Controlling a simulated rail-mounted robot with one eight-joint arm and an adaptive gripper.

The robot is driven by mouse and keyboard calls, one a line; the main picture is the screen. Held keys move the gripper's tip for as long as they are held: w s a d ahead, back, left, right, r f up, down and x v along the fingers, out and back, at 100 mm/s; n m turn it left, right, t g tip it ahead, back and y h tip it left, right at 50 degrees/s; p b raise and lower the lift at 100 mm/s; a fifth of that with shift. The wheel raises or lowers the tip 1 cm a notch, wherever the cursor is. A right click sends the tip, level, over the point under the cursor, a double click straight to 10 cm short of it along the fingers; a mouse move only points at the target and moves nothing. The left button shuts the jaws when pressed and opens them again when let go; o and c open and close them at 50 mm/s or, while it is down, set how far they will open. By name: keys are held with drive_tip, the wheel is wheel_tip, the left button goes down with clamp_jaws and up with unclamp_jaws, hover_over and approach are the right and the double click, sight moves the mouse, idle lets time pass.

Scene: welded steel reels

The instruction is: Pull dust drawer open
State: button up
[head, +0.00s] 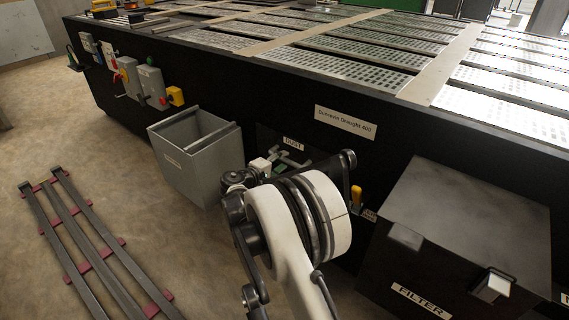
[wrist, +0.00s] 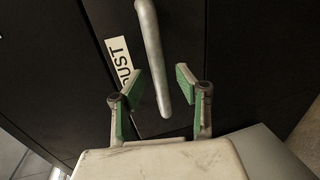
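The dust drawer has a dark front with a white DUST label (head: 293,142); the label also shows in the wrist view (wrist: 119,57). Its grey bar handle (wrist: 152,62) runs from the top edge down between my fingers in the wrist view. My gripper (wrist: 158,86) is open, with one green-padded finger on each side of the handle's lower end. Gaps show between both pads and the bar. In the head view my gripper (head: 286,161) is just below the label, and my wrist hides much of the drawer front. The drawer looks flush with the black bench.
A grey open bin (head: 192,158) sticks out from the bench left of the drawer. A black FILTER box (head: 459,237) juts out on the right. Steel rails (head: 96,252) lie on the floor at left.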

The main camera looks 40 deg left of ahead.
drive_tip(key=shift+x, duration=0.85)
clamp_jaws()
